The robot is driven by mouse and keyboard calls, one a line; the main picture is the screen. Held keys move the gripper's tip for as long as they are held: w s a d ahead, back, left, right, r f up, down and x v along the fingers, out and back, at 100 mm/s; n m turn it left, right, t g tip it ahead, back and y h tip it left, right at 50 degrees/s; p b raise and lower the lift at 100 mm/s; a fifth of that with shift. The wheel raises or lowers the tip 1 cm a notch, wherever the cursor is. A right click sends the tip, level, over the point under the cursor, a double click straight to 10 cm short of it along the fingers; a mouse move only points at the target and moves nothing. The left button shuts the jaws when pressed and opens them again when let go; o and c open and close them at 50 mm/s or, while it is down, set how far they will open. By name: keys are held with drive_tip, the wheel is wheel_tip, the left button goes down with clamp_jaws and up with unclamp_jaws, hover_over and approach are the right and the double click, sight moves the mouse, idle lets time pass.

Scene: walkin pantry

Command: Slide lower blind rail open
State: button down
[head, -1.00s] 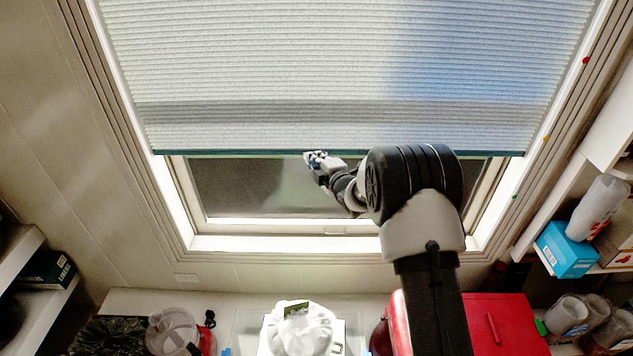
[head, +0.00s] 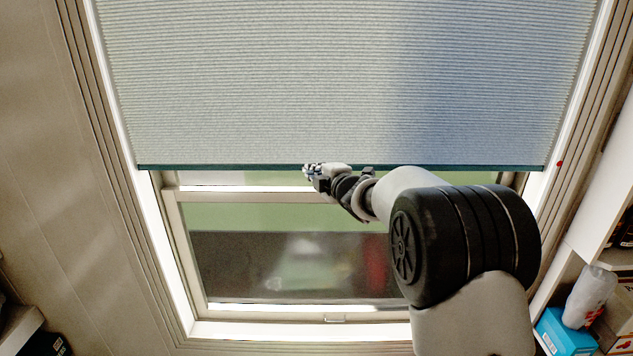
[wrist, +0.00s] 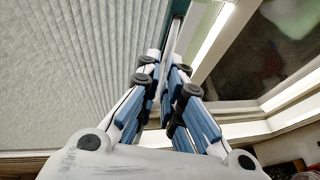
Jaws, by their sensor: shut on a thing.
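The pale pleated blind (head: 330,80) covers the upper part of the window. Its lower rail (head: 220,167) is a thin teal bar running level across the opening, and the window shows below it. My gripper (head: 313,172) is at the rail, near its middle. In the wrist view, my gripper's blue-padded fingers (wrist: 166,62) are closed together on the teal rail (wrist: 178,22), with pleated fabric (wrist: 70,70) to the left. The exact contact at the fingertips is partly hidden by the fingers.
The white window frame (head: 155,260) surrounds the opening, with a small red mark (head: 560,163) on its right side, about level with the rail. Shelving at right holds a blue box (head: 563,332) and a pale cup-like item (head: 588,297). My arm hides the lower right of the window.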

drive_tip(key=shift+r+p, duration=0.3)
drive_tip(key=shift+r, duration=0.6)
drive_tip(key=c, duration=1.8)
unclamp_jaws()
drive_tip(key=shift+f, duration=0.1)
drive_tip(key=v, duration=1.2)
drive_tip(key=shift+d, duration=0.1)
